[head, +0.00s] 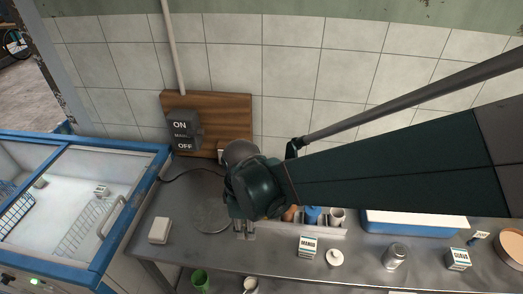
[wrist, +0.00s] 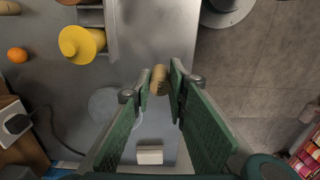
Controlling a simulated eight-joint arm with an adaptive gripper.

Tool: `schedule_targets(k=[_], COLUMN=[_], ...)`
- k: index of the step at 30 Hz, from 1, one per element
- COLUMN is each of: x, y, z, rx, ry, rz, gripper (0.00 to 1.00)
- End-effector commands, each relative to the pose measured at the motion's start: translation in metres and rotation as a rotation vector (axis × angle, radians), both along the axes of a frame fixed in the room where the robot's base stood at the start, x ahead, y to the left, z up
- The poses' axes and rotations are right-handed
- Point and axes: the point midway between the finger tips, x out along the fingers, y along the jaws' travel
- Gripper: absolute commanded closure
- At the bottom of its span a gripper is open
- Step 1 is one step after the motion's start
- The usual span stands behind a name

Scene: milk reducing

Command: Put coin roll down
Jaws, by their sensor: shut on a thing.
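The coin roll is a small tan cylinder (wrist: 158,76) in the wrist view. It sits between the fingertips of my gripper (wrist: 161,82), which is shut on it. In the head view my gripper (head: 244,231) hangs over the metal counter (head: 180,258), just right of a round grey disc (head: 213,215). The coin roll cannot be made out in the head view. How far it is above the counter is hard to tell.
A white block (head: 160,230) lies left of the disc. A blue-rimmed freezer (head: 150,165) stands at the left.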

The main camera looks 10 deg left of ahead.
Motion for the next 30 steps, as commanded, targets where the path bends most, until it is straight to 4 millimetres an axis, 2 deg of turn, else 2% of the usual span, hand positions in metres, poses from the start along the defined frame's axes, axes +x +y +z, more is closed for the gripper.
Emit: schedule_targets(k=[19,26,30], x=[0.003,0.018,0.031], y=[0.005,0.024,0.044], z=[0.002,0.007,0.011], rx=[0.000,0.000,0.000], ry=[0.000,0.000,0.000], rz=[0.002,0.011,0.020], gripper=[0.96,0.96,0.96])
